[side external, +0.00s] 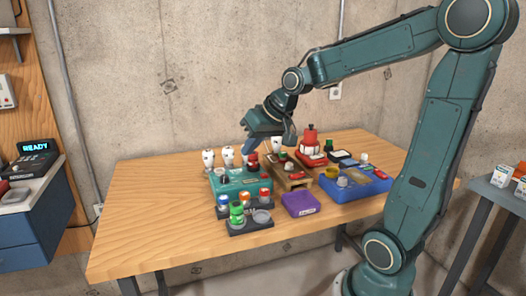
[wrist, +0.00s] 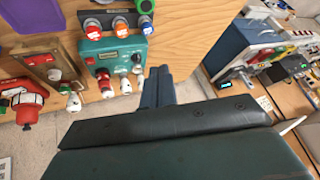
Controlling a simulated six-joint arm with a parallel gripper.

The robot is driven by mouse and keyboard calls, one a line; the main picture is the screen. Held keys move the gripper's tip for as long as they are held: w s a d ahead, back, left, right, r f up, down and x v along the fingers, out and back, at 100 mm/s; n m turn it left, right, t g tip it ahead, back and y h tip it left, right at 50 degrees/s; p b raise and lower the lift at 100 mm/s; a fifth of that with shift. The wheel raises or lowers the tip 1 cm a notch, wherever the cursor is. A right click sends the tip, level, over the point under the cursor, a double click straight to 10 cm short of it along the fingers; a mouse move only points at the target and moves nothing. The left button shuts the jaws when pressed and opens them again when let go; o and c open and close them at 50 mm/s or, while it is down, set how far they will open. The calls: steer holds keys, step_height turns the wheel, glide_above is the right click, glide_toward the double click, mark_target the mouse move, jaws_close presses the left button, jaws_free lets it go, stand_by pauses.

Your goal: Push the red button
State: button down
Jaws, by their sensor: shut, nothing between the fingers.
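A large red mushroom-shaped button (side external: 311,136) stands on a red box (side external: 311,155) toward the back of the wooden table. In the wrist view the large red button (wrist: 27,113) is at the lower left, on a red housing (wrist: 20,92). A teal panel box (side external: 228,186) also carries a smaller red-topped control (side external: 252,162); the teal box shows in the wrist view (wrist: 120,47). My gripper (side external: 247,148) is shut and empty, above the back of the teal box, left of the large red button. In the wrist view its fingers (wrist: 158,88) point right of the teal box. Contact is not visible.
White-capped controls (side external: 208,158) stand behind the teal box. A brown box (side external: 289,178), a blue tray (side external: 345,190), a purple box (side external: 300,204) and a dark base with a green button (side external: 237,212) crowd the table. The table's left part (side external: 140,205) is clear.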

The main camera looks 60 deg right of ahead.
steer(key=w+d+f+m, duration=0.3)
steer(key=w+d, duration=0.1)
steer(key=d, duration=0.6)
steer(key=m+t+h, duration=0.1)
steer(key=m+t, duration=0.1)
steer(key=m, duration=0.1)
glide_above(267, 175)
step_height(267, 175, down, 4)
steer(key=shift+a, duration=0.1)
steer(key=shift+f, duration=4.4)
steer(key=shift+f, duration=0.9)
steer(key=shift+r, duration=0.95)
steer(key=shift+r, duration=0.1)
